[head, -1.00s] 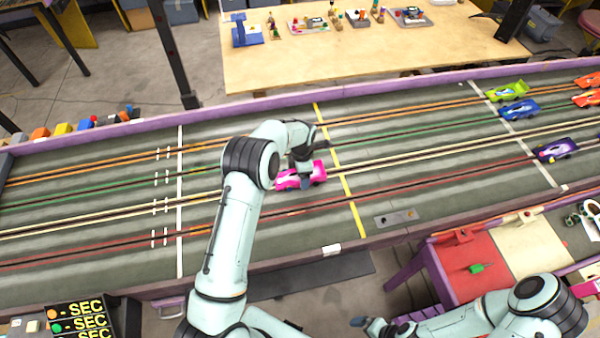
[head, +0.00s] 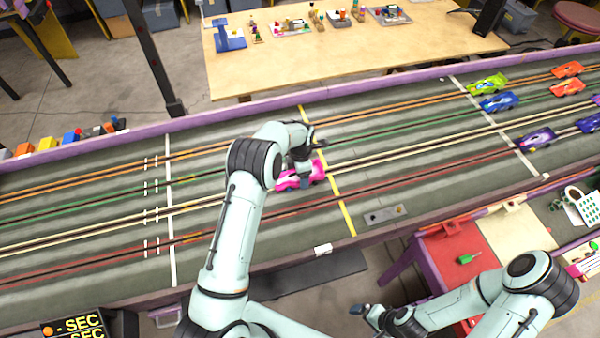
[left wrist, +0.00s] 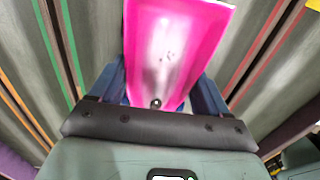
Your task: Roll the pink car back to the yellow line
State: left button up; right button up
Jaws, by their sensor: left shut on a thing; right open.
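The pink car (head: 290,181) stands on the cream-lined lane of the grey slot track, just left of the yellow line (head: 341,201). Its right end is at or almost at the line; I cannot tell if they touch. My left gripper (head: 301,171) is over the car and partly hides it. In the left wrist view the pink car (left wrist: 178,45) sits between the blue fingers of my left gripper (left wrist: 160,88), which are shut on it. My right gripper (head: 372,316) is open and empty, low in front of the track.
A green car (head: 487,84), a blue car (head: 499,102) and a purple car (head: 537,138) stand near the right white line (head: 495,125), with more cars beyond. Another white line (head: 169,210) crosses at left. The lane between the yellow and right white lines looks clear.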

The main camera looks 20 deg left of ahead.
pick_arm(q)
jog(key=shift+w+d+p, duration=0.3)
jog(key=shift+w+d, duration=1)
jog(key=shift+d, duration=0.2)
jog(key=shift+w+d, duration=0.1)
jog(key=shift+w+d, duration=1.2)
jog(key=shift+d, duration=0.25)
jog(key=o, duration=1.1)
notch_tip(320, 180, up, 14)
jog(key=shift+f, duration=0.25)
